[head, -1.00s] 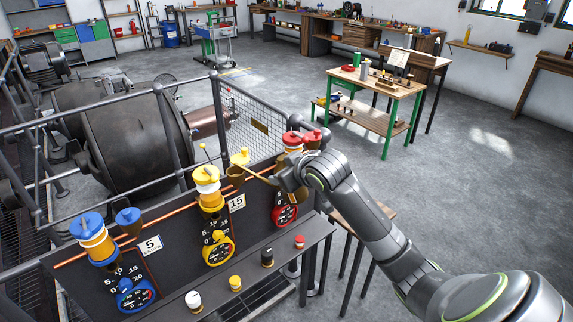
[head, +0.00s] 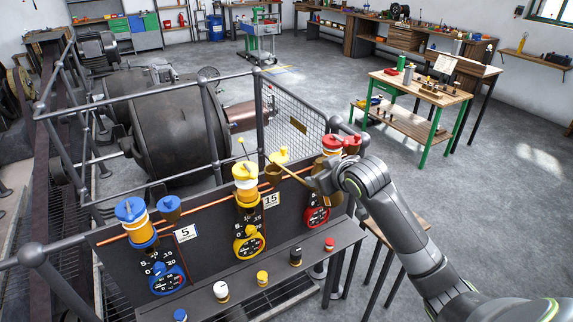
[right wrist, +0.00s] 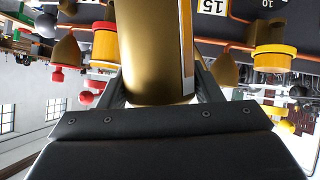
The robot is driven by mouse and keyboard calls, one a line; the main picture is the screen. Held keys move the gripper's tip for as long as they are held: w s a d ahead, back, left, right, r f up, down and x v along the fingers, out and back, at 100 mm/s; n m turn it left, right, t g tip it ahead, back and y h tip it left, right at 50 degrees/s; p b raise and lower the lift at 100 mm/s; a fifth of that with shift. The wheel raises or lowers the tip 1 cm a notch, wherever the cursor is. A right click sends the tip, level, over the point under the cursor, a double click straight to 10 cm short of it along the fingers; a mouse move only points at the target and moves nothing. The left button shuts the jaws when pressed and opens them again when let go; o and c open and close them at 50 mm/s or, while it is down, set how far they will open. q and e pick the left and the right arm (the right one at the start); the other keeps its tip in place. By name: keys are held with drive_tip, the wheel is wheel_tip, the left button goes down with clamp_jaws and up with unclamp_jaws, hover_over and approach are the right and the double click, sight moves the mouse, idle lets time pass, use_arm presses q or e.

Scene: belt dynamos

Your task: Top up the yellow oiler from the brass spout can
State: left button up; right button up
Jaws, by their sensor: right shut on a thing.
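The yellow oiler (head: 246,184) stands on the dark panel between the blue and red ones, with a pale band under its yellow cap. Its small brass filling cup (head: 272,174) is beside it, and a yellow lid (head: 281,156) stands raised behind the cup. My right gripper (head: 323,183) is shut on the brass spout can (right wrist: 150,45). The can's thin spout points left, its tip close to the cup; I cannot tell if it is over the opening. In the right wrist view the can's body fills the upper middle, beside the yellow oiler (right wrist: 274,52). My left gripper is out of view.
The blue oiler (head: 134,220) is left and the red oiler (head: 334,146) is close behind my right gripper. Dials hang below, and small coloured knobs (head: 262,278) line the front ledge. A pipe railing and mesh guard (head: 300,118) stand behind.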

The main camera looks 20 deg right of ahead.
drive_tip(key=shift+r, duration=0.15)
drive_tip(key=shift+r+p, duration=0.3)
drive_tip(key=shift+p, duration=0.65)
drive_tip(key=shift+s+g, duration=0.1)
drive_tip(key=shift+g, duration=0.2)
idle(1.0)
drive_tip(key=shift+r+n+h+p, duration=0.3)
drive_tip(key=shift+r+n+p, duration=0.15)
drive_tip(key=shift+p, duration=0.45)
drive_tip(key=shift+r+g, duration=0.2)
drive_tip(key=shift+g, duration=0.1)
idle(1.1)
drive_tip(key=shift+r, duration=0.25)
drive_tip(key=shift+r+h, duration=0.15)
drive_tip(key=shift+h, duration=0.15)
idle(1.4)
